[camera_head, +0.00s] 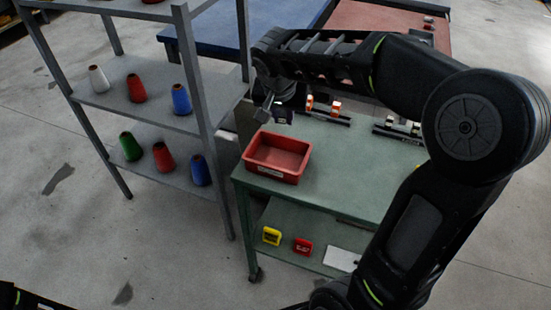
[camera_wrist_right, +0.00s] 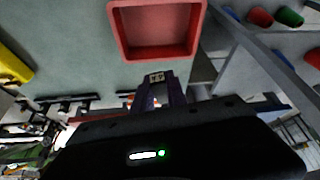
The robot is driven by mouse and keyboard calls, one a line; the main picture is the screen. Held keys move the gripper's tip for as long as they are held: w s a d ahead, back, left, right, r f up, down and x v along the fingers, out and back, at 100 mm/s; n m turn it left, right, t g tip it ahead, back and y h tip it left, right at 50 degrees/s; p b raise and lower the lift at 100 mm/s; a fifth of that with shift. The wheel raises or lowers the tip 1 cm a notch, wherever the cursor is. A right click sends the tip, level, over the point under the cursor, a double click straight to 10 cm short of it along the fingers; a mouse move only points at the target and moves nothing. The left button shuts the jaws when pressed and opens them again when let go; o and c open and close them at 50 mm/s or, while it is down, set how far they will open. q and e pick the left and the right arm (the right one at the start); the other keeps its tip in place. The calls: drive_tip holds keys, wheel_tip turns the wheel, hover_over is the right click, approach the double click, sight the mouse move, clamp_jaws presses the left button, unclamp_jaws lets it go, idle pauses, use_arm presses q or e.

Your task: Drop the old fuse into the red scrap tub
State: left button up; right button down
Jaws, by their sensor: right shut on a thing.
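The red scrap tub (camera_head: 270,173) stands on the green bench top near its left corner, and its visible inside looks empty. It also shows at the top of the right wrist view (camera_wrist_right: 199,30). My right gripper (camera_head: 270,112) is above the bench, just behind the tub's far rim in the head view. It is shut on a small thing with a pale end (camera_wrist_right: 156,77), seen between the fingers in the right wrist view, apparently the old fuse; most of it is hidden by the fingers. My left gripper is not in view.
A grey rack (camera_head: 205,125) with several coloured cones stands left of the bench. Dark rails with orange and pale parts (camera_head: 327,112) lie at the back of the bench top. The lower shelf holds a yellow box (camera_head: 271,236) and a red one (camera_head: 302,246).

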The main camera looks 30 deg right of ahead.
wheel_tip(320, 180, down, 5)
drive_tip(key=b, duration=0.3)
drive_tip(key=shift+f, duration=0.2)
drive_tip(key=c, duration=1.3)
unclamp_jaws()
drive_tip(key=shift+o, duration=0.2)
drive_tip(key=v, duration=0.8)
